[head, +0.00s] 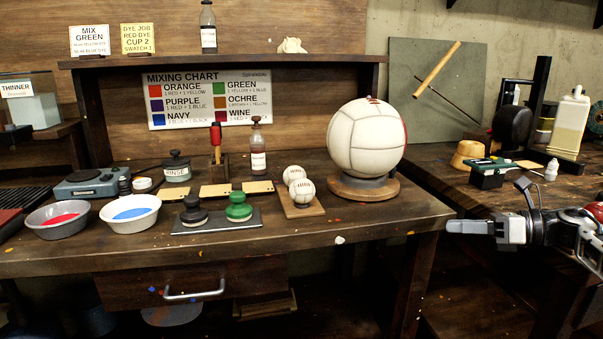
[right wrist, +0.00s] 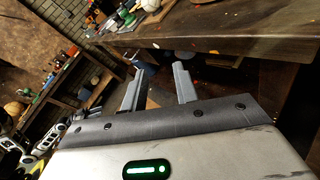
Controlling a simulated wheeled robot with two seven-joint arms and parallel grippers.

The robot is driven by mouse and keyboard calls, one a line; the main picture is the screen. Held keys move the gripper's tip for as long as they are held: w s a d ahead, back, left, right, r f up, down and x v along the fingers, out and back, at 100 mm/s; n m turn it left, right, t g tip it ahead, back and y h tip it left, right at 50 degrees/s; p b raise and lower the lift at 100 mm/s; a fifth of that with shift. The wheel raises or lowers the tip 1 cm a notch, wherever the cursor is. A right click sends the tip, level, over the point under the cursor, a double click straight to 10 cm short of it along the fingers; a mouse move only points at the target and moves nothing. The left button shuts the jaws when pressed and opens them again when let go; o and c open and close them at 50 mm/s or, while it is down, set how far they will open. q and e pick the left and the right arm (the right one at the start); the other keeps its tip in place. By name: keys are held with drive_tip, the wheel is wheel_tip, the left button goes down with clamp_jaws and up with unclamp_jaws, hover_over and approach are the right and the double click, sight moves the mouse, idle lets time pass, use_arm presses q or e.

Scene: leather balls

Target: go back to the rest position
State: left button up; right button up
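My right gripper (head: 458,227) is at the right of the head view, off the front right corner of the workbench (head: 340,225). It holds nothing. In the right wrist view its two fingers (right wrist: 160,78) stand apart with an empty gap between them, with the bench edge beyond. My left gripper does not show in either view. A large white panelled ball (head: 366,140) sits on a round wooden stand (head: 363,190) on the bench, apart from my gripper.
Two small stitched balls (head: 301,188) rest on a wooden board. A bowl of red dye (head: 58,217) and a bowl of blue dye (head: 130,212) stand at the left. A second bench (head: 440,172) with bottles and tools is behind my right arm.

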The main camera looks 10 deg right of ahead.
drive_tip(key=s+a+f+m+t+p, duration=0.25)
drive_tip(key=a+f+m, duration=0.25)
drive_tip(key=a+m, duration=0.4)
drive_tip(key=s+a+f+m+t+p, duration=0.1)
drive_tip(key=a+f+m+t, duration=0.35)
drive_tip(key=a, duration=0.65)
use_arm(q)
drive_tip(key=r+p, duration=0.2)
drive_tip(key=p, duration=0.1)
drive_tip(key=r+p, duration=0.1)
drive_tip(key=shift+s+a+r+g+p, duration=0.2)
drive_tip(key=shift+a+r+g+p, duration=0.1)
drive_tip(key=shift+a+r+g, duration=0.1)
use_arm(e)
drive_tip(key=s+a+f+m+g+h, duration=0.2)
drive_tip(key=s+a+m+h, duration=0.1)
drive_tip(key=s+m, duration=0.4)
drive_tip(key=s+a+f+m+g+h, duration=0.2)
drive_tip(key=s+a+f+m+h, duration=0.1)
drive_tip(key=s+m, duration=0.4)
drive_tip(key=s+a+f+m+g+h, duration=0.2)
drive_tip(key=s+m, duration=0.5)
drive_tip(key=m, duration=0.5)
drive_tip(key=shift+a+f+m+h, duration=0.35)
drive_tip(key=shift+a+f+h, duration=0.05)
drive_tip(key=shift+a+f, duration=0.25)
